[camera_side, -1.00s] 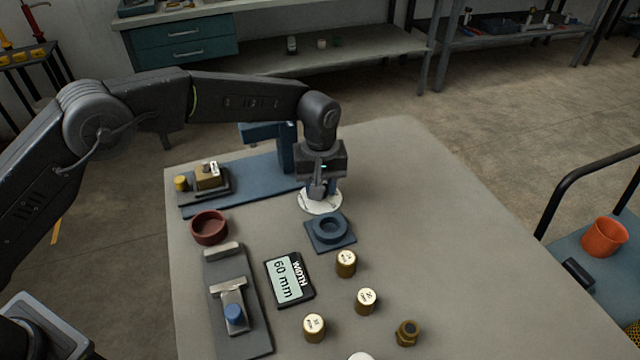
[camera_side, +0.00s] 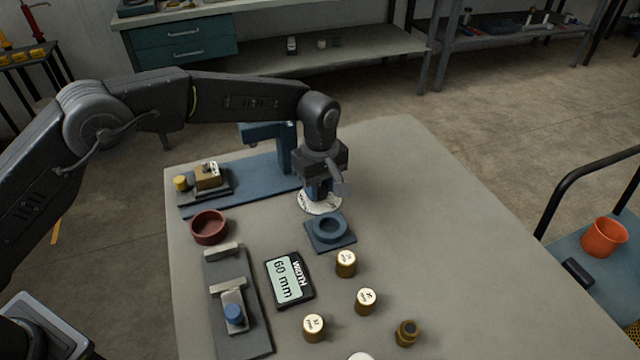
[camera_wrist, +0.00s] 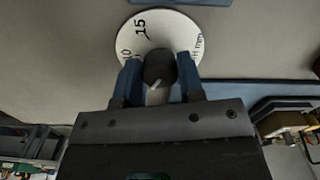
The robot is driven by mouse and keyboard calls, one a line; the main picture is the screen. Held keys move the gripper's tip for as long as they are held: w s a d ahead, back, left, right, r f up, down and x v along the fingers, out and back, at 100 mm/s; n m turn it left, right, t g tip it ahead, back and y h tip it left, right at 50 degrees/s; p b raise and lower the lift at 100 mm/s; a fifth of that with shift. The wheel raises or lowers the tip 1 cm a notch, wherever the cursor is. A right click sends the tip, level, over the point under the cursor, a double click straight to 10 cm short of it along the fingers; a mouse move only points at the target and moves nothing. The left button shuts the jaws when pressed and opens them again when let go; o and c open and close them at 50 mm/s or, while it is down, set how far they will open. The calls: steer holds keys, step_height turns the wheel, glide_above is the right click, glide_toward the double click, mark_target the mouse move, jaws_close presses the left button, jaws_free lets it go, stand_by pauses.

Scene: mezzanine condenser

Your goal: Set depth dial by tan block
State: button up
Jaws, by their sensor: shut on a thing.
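The gripper hides the near part of the dial. The tan block (camera_side: 208,178), with a white label on top, sits on a dark fixture at the back left.
A blue machine post (camera_side: 285,150) stands just left of my gripper. A blue ring stand (camera_side: 330,230) is close in front of the dial. A "WIDTH 60 mm" display (camera_side: 289,280), a red bowl (camera_side: 209,228) and several brass pieces (camera_side: 366,300) stand nearer. The table's right side is clear.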

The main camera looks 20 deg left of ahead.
mark_target(320, 186)
steer(key=o, duration=0.9)
step_height(320, 186, up, 14)
steer(key=shift+f, duration=0.1)
stand_by(0.6)
